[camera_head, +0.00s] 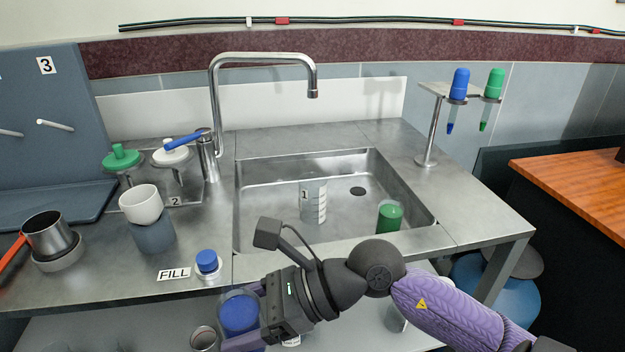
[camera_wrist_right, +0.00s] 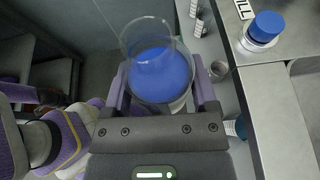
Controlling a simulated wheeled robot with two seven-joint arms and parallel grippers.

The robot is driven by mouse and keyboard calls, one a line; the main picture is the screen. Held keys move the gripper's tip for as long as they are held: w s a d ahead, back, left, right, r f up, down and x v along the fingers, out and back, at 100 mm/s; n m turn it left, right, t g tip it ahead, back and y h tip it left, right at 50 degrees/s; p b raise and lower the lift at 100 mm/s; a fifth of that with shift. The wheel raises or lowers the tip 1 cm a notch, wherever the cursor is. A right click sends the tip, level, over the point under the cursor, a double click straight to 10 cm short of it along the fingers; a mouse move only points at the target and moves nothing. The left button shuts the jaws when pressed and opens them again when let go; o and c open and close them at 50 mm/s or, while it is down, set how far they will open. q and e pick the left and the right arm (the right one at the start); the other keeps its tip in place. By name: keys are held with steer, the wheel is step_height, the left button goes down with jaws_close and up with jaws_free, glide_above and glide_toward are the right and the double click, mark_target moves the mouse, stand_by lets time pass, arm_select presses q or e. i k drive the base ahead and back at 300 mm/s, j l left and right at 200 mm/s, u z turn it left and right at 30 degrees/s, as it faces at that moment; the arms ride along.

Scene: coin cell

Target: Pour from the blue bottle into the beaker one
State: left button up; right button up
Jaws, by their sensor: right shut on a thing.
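My right gripper (camera_head: 255,317) is shut on a clear, round glass vessel with blue contents (camera_head: 239,312), seemingly the blue bottle. Beaker one (camera_head: 313,206), clear with a "1" label and graduation marks, stands upright in the sink, farther back and right of the gripper. My left gripper is not in view.
A green-filled container (camera_head: 389,216) stands in the sink (camera_head: 280,229) at the right. A tall faucet (camera_head: 263,57) arches above the sink. A white bowl (camera_head: 141,204) sits on a grey cup.

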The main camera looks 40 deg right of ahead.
mark_target(313, 199)
steer(key=i+z, duration=0.1)
steer(key=z, duration=0.35)
steer(key=i+j+z, duration=0.1)
steer(key=z, duration=0.4)
steer(key=j, duration=0.1)
